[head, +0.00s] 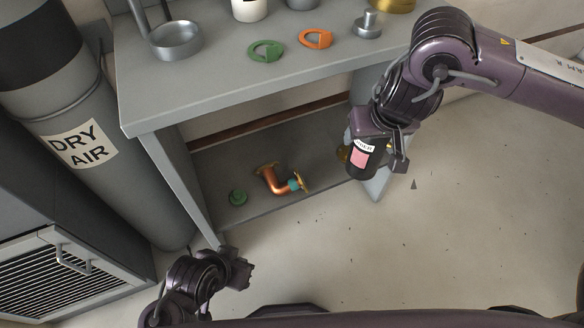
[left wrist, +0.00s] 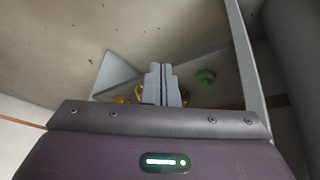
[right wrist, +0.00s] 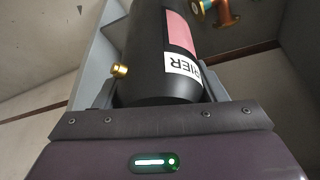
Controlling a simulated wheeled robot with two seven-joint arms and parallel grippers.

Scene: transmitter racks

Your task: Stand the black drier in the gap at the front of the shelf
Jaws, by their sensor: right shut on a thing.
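The black drier (head: 359,172), a cylinder with a pink and white label, is in my right gripper (head: 384,160), near the right end of the shelf. In the right wrist view the drier (right wrist: 158,60) fills the space between the fingers, with a brass fitting on its side. In the head view it looks slightly tilted. The grey lower shelf (head: 217,171) has bare surface at its front between the copper elbow (head: 272,180) and the drier. Whether the drier touches the shelf cannot be told. My left gripper (head: 246,268) is empty, its fingers together in the left wrist view (left wrist: 162,84).
A green part (head: 238,198) lies on the shelf left of the elbow. The worktop (head: 215,88) overhangs the shelf and carries a metal pan (head: 175,41), a green ring (head: 265,50) and an orange ring (head: 315,39). A DRY AIR cylinder (head: 110,175) stands at left. The floor at right is clear.

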